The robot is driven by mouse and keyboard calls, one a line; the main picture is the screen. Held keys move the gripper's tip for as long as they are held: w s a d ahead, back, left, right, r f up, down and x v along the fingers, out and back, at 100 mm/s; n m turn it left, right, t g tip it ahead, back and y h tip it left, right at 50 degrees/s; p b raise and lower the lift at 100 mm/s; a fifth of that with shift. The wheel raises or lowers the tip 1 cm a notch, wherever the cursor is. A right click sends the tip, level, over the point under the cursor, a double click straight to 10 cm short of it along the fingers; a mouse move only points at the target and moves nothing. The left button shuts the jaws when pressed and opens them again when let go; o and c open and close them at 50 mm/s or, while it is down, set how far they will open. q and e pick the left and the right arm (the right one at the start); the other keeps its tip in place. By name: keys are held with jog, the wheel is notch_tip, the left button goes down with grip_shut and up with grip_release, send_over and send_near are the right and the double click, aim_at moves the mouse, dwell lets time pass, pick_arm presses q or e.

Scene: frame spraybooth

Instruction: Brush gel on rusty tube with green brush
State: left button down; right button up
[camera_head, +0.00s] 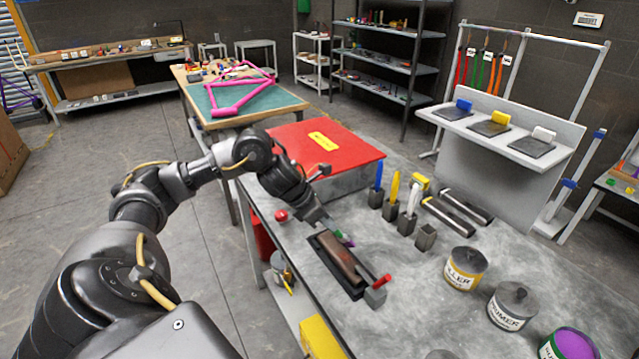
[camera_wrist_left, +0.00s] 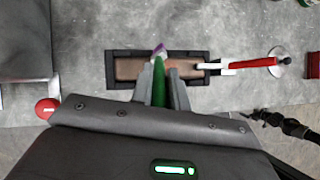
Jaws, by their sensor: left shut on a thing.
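My left gripper (camera_head: 322,226) is shut on the green brush, whose green handle (camera_wrist_left: 159,92) stands between the fingers in the left wrist view. Purple shows at the brush's tip (camera_wrist_left: 158,52), over the rusty tube. The rusty brown tube (camera_head: 343,258) lies in a black tray (camera_head: 322,262) on the grey bench; it also shows in the left wrist view (camera_wrist_left: 130,68). The fingers hide part of the tube, and I cannot tell whether the bristles touch it. My right gripper is not in view.
A red-handled clamp (camera_head: 380,283) sits at the tray's near end. Blue (camera_head: 378,176), yellow (camera_head: 394,188) and white (camera_head: 412,200) brushes stand in holders; another holder (camera_head: 426,237) is empty. Cans, including filler (camera_head: 464,270) and a purple-topped one (camera_head: 571,345), stand right. A red-topped box (camera_head: 318,150) is behind.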

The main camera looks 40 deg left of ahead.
pick_arm(q)
jog(key=a+r+p, duration=0.3)
jog(key=r+p, duration=0.1)
jog(key=r, duration=0.4)
jog(key=shift+w+r, duration=0.4)
jog(key=shift+w, duration=0.05)
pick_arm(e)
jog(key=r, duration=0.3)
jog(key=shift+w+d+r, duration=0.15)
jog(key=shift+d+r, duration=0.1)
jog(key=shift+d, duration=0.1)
pick_arm(q)
jog(key=shift+a, duration=0.1)
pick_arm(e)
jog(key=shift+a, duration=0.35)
